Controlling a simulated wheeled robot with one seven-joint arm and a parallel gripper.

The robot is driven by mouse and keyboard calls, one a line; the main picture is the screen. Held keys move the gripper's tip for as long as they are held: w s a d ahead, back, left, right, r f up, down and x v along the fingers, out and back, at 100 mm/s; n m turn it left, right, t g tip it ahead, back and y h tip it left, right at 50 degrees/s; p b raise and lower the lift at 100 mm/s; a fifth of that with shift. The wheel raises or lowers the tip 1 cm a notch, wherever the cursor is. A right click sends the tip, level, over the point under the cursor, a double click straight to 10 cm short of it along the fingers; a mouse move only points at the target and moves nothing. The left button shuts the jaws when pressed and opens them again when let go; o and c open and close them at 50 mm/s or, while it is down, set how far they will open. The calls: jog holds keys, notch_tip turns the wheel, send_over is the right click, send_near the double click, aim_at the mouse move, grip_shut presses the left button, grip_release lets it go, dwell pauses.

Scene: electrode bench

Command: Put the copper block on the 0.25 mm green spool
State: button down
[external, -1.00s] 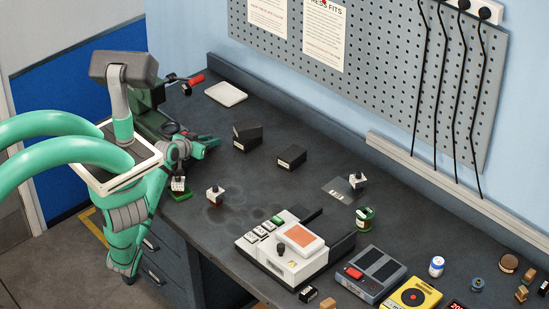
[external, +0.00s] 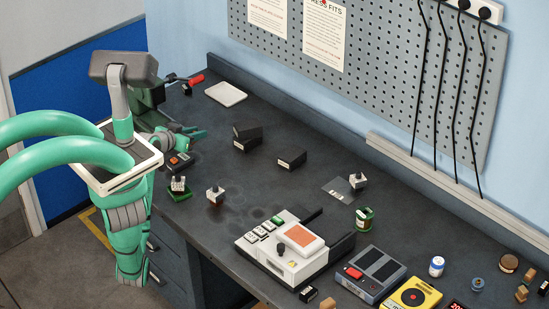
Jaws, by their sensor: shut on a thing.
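My gripper (external: 192,133) is over the far left of the bench, near the green machine. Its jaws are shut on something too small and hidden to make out. A small block with a dark knob (external: 178,185) sits on a green square base (external: 181,196) at the bench's left edge. A green spool-like item (external: 364,218) stands right of centre. I cannot tell which item is the copper block, and no 0.25 mm label is readable.
A dark device with an orange top (external: 179,162) lies below my gripper. Black boxes (external: 292,158) and a white tray (external: 226,93) lie behind. A white machine (external: 282,256), a grey device (external: 371,271) and a yellow device (external: 411,296) fill the front right. The middle is mostly clear.

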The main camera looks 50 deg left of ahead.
jog(key=shift+s+d+r, duration=0.35)
jog(key=shift+s, duration=0.25)
jog(key=shift+r, duration=0.1)
notch_tip(320, 180, up, 19)
jog(key=w+d+f+m+h, duration=0.1)
jog(key=w+d+m+h, duration=0.45)
jog(key=w+d, duration=0.55)
jog(key=m+g+h, duration=1.1)
jog(key=m+g, duration=0.2)
jog(key=m, duration=0.2)
send_over(369, 215)
notch_tip(369, 215, down, 19)
jog(key=shift+a+f, duration=0.1)
jog(key=shift+f, duration=2.9)
